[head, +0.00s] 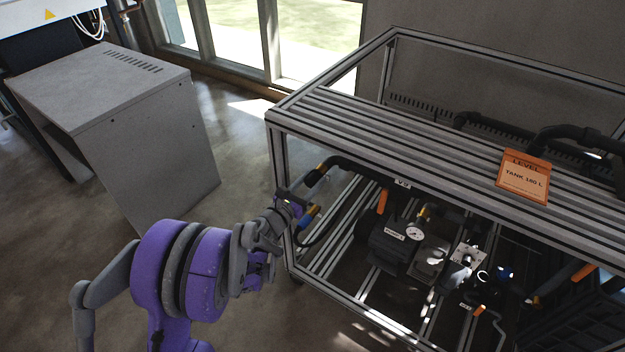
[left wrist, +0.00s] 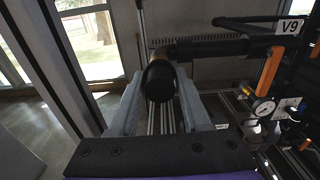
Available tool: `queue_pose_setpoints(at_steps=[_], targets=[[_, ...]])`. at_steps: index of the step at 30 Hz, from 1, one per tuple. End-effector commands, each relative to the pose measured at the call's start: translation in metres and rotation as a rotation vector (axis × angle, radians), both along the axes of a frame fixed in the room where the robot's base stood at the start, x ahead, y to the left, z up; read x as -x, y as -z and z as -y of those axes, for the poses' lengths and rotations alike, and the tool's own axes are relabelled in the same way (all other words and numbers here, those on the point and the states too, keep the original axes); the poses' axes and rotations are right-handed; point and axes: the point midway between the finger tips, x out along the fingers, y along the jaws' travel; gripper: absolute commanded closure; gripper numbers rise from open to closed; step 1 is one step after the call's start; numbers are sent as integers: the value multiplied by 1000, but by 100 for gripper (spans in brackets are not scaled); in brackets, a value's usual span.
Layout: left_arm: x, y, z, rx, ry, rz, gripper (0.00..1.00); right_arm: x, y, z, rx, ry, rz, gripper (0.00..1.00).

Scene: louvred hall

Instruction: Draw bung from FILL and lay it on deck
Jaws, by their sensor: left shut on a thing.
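In the left wrist view a dark, rounded bung (left wrist: 160,84) sits between the two fingers of my left gripper (left wrist: 160,104). A brass-coloured collar (left wrist: 165,55) shows just behind it, at the end of a black pipe (left wrist: 225,46). I cannot tell whether the bung is still seated in the pipe end. In the head view my left gripper (head: 288,204) is at the near left corner of the frame, below the deck's level, by the pipe elbow (head: 318,174). The slatted deck (head: 400,128) is above and to the right. No FILL label is readable.
An orange LEVEL card (head: 523,176) and black hoses (head: 575,136) occupy the deck's right part; its left part is clear. Below are a gauge (head: 414,232), pump (head: 393,240) and orange-handled valve V9 (left wrist: 270,72). A grey cabinet (head: 150,150) stands at left.

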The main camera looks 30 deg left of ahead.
Motion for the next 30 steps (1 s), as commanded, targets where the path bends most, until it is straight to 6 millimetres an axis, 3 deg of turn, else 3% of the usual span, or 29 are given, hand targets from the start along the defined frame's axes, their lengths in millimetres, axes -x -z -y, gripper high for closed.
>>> queue_pose_setpoints(at_steps=[10, 24, 30], targets=[[10, 0, -1, 0, -1, 0, 100, 0, 1, 0, 0, 0, 0, 50], [63, 0, -6, 0, -1, 0, 100, -1, 6, 0, 0, 0, -2, 50], [68, 0, -5, 0, 0, 0, 100, -1, 6, 0, 0, 0, -2, 50]])
